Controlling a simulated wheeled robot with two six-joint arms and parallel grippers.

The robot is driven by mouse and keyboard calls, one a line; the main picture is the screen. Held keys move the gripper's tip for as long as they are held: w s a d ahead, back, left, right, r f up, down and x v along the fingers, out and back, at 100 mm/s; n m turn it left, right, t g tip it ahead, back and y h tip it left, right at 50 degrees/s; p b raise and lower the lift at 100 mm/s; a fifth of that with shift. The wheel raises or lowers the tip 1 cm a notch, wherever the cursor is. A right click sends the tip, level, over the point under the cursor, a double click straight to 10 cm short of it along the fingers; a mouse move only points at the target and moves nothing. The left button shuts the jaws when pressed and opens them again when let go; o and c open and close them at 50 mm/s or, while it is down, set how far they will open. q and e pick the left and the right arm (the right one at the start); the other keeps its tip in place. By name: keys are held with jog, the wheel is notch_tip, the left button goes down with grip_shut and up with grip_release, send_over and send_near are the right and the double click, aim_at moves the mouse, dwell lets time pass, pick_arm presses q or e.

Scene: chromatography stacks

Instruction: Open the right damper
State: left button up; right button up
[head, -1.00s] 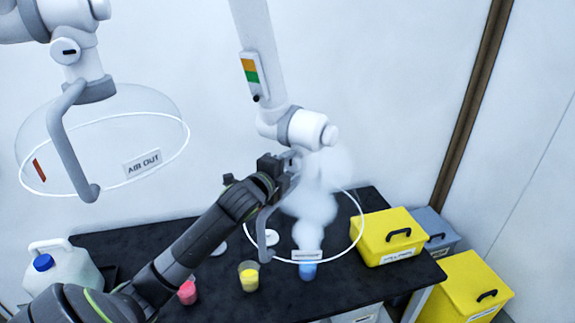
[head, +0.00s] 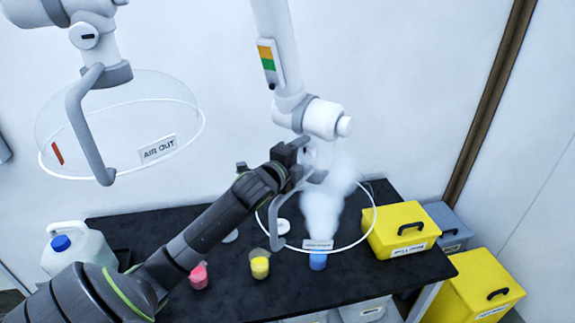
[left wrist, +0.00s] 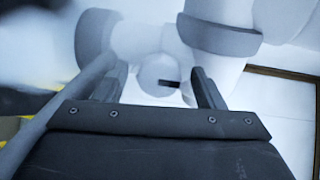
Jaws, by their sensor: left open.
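The right extraction arm (head: 325,118) hangs over the bench with a clear round hood and a grey curved handle (head: 277,220). Its damper knob (left wrist: 160,76), a pale round disc with a dark mark, shows in the left wrist view between my fingers. In the head view the knob is hidden behind my gripper. My left gripper (head: 304,162) is at the joint just above the right hood. In the left wrist view it is open (left wrist: 158,88), one finger on each side of the knob; contact cannot be told. My right gripper is not in view.
White vapour (head: 322,205) rises from a blue beaker (head: 318,261) into the right hood. A yellow beaker (head: 260,264), a pink beaker (head: 198,277) and a white jug (head: 88,247) are on the black bench (head: 225,292). A yellow box (head: 385,242) stands right. The left hood (head: 150,95) hangs left.

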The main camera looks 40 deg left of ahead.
pick_arm(q)
jog(key=shift+s+f, duration=0.1)
jog(key=shift+s, duration=0.3)
jog(key=s+b, duration=0.1)
jog(key=s, duration=0.3)
jog(key=s+b, duration=0.1)
jog(key=s, duration=0.2)
jog(key=shift+d+r+b, duration=0.2)
jog(key=shift+r+b, duration=0.1)
jog(key=shift+b, duration=0.05)
jog(key=s+r, duration=0.1)
jog(key=s, duration=0.8)
jog(key=shift+d, duration=0.3)
jog(key=shift+s, duration=0.1)
